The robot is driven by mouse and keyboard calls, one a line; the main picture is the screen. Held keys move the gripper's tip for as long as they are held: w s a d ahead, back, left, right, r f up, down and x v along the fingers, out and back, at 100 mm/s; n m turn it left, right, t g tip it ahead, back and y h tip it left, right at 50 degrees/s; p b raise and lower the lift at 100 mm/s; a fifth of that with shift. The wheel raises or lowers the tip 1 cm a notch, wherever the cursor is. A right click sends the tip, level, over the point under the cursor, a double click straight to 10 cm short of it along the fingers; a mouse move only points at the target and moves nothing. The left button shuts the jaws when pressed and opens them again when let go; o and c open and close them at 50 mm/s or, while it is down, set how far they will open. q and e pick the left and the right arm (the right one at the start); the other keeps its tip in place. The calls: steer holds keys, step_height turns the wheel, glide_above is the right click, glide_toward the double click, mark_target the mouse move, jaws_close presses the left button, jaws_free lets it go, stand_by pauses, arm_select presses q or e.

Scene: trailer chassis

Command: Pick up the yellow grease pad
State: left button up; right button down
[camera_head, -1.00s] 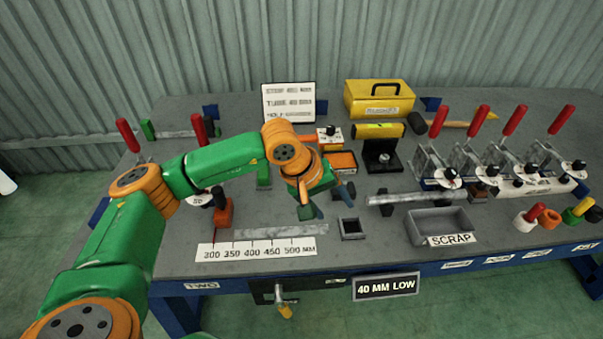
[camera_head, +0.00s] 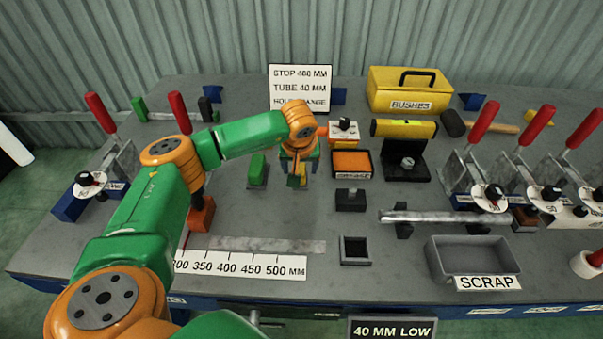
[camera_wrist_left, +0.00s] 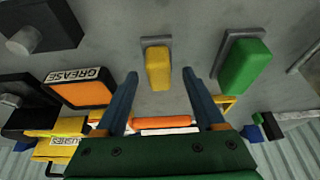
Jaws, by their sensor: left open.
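The yellow grease pad (camera_wrist_left: 158,68) is a small yellow block on a grey base plate in the left wrist view. In the head view, a bit of the pad (camera_head: 293,181) shows under my left gripper (camera_head: 300,170), which hides most of it. In the left wrist view, my left gripper (camera_wrist_left: 160,76) is open, with one blue finger on each side of the pad in the picture. Nothing is held. I cannot tell how much height remains between fingertips and pad. My right gripper is not in view.
A green block (camera_head: 257,171) stands just left of the pad, and the orange-filled grease tray (camera_head: 352,176) to its right. The sign board (camera_head: 300,86) and yellow bushes box (camera_head: 411,88) stand behind. A ruler strip (camera_head: 240,263) and square holder (camera_head: 355,250) lie in front.

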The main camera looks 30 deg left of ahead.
arm_select(q)
steer(key=shift+x, duration=1.1)
steer(key=shift+d+r, duration=0.1)
steer(key=c, duration=0.4)
jaws_close()
